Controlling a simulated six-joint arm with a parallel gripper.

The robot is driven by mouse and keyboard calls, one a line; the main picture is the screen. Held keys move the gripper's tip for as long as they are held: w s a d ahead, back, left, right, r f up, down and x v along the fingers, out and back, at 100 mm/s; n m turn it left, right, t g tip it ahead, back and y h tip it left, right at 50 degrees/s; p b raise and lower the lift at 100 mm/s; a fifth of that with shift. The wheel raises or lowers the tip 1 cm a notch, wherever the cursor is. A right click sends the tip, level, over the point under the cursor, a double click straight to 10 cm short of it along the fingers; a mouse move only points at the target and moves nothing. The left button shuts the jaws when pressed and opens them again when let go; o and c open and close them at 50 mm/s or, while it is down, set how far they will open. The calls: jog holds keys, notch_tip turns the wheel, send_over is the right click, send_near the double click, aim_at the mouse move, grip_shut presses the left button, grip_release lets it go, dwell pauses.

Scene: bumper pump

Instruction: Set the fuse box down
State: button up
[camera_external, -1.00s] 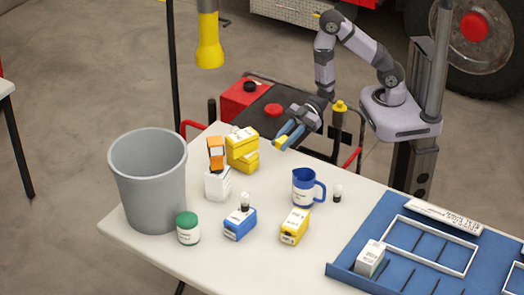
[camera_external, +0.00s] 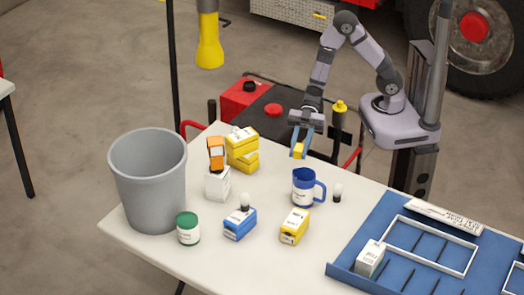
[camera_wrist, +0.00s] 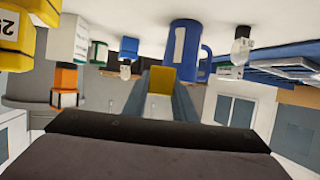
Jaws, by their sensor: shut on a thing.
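My gripper (camera_external: 303,137) hangs above the table, pointing down, behind the blue mug (camera_external: 304,187). It is shut on a small yellow box, the fuse box (camera_external: 298,151), held between the fingertips. In the wrist view the fuse box (camera_wrist: 160,80) shows yellow with a pale lower part, between the two fingers, and the blue mug (camera_wrist: 186,48) is close beyond it. The fuse box appears clear of the table; the exact height is hard to tell.
Stacked yellow boxes (camera_external: 243,150) and a white box (camera_external: 217,184) with an orange item stand left. Blue (camera_external: 239,226) and yellow (camera_external: 294,227) boxes stand in front. A bulb (camera_external: 338,193) is right of the mug. A grey bin (camera_external: 150,185) and blue tray (camera_external: 345,270) flank the table.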

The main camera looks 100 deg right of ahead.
aim_at(329, 180)
jog(key=s+a+n+g+y, duration=0.25)
jog(key=s+n+g, duration=0.4)
jog(key=s, duration=0.45)
jog(key=shift+m+h, duration=0.35)
jog(key=shift+f+b, duration=0.55)
jog(key=shift+f, duration=4.95)
jog(key=shift+f, duration=0.1)
jog(key=o, duration=1)
jog(key=shift+o, duration=0.2)
jog(key=shift+r, duration=0.2)
jog(key=v, duration=1.2)
jog(key=shift+s+b, duration=0.1)
jog(key=shift+b, duration=0.2)
